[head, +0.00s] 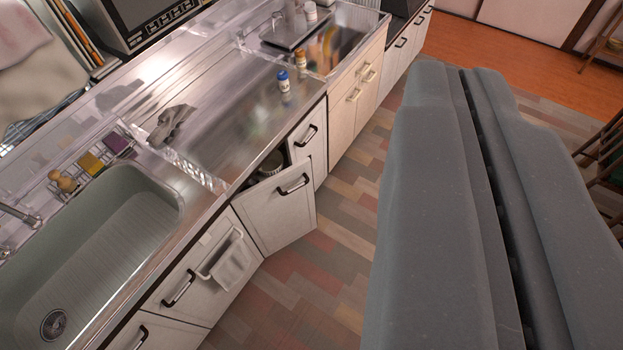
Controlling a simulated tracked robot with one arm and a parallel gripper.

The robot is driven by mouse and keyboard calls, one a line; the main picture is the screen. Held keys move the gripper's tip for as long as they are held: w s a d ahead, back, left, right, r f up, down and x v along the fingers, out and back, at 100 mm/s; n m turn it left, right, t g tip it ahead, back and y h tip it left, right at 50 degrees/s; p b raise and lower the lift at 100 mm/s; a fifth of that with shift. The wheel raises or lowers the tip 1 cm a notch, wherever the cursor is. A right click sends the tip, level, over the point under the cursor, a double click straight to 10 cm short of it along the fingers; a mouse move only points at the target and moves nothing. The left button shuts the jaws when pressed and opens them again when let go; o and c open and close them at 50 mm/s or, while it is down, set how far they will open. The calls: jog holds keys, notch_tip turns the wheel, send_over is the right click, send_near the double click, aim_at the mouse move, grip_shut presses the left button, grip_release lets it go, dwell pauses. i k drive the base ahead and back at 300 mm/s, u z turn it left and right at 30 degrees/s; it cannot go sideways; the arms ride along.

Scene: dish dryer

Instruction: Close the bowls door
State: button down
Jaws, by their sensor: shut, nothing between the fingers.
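The bowls door (277,215) is a white cabinet door with a black handle (293,184), under the steel counter in the middle of the view. It stands ajar, swung out from the cabinet front over the floor. Behind its top edge, a dark gap shows stacked bowls (271,164), partly hidden by the door. My gripper (463,78) is large and grey on the right side. Its two fingers are shut together with a thin dark seam between them, and hold nothing. It appears to the right of the door, over the floor, and apart from it.
A sink (85,255) is at lower left, with a white door carrying a towel (232,263) below it. Bottles (284,82) and a grey cloth (172,125) lie or stand on the counter. The tiled floor (318,262) between door and gripper is clear. A chair (603,160) stands at far right.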

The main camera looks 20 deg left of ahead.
aim_at(278, 210)
jog(key=u, duration=0.05)
jog(key=i, duration=1)
jog(key=z, duration=0.1)
